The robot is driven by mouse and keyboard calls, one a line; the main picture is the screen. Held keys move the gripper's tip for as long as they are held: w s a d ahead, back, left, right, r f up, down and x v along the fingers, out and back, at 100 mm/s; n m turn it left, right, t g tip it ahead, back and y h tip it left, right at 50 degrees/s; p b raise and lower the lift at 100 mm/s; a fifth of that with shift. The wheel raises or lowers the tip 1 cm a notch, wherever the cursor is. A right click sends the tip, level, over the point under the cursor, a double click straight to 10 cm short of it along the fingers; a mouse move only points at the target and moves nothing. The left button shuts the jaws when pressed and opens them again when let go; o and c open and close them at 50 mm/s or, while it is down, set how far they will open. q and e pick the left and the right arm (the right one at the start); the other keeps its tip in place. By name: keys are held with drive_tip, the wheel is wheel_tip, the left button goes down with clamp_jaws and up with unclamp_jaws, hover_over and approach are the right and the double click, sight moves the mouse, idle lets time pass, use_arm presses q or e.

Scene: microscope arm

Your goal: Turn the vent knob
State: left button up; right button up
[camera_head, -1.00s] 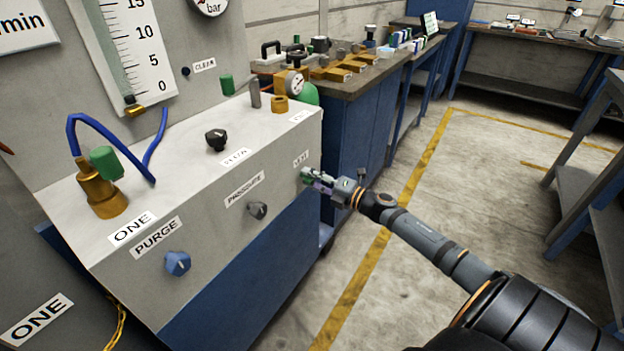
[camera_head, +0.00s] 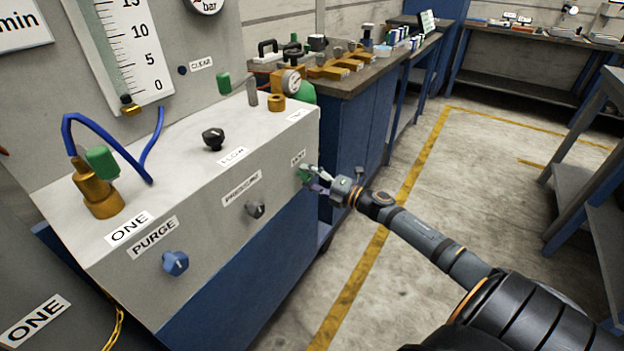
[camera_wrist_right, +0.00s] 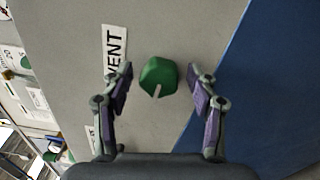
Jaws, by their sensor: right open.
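The vent knob (camera_wrist_right: 158,77) is green, with a pale pointer line, on the grey panel front beside its VENT label (camera_wrist_right: 115,52) in the right wrist view. In the head view the vent knob (camera_head: 304,174) is small, at the panel's right end, partly hidden by my gripper. My right gripper (camera_wrist_right: 160,88) is open, with one finger on each side of the knob; gaps show between the fingers and the knob. It also shows in the head view (camera_head: 312,180), at the knob. My left gripper is not in view.
The blue purge knob (camera_head: 175,263) and dark pressurize knob (camera_head: 256,208) sit farther left on the same face. A black knob (camera_head: 213,139) and brass fittings stand on the sloping top. A workbench (camera_head: 365,75) with valves stands behind.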

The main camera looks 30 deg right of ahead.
sight(310, 179)
drive_tip(key=shift+v, duration=3)
drive_tip(key=shift+s+d, duration=0.25)
drive_tip(key=shift+s, duration=0.45)
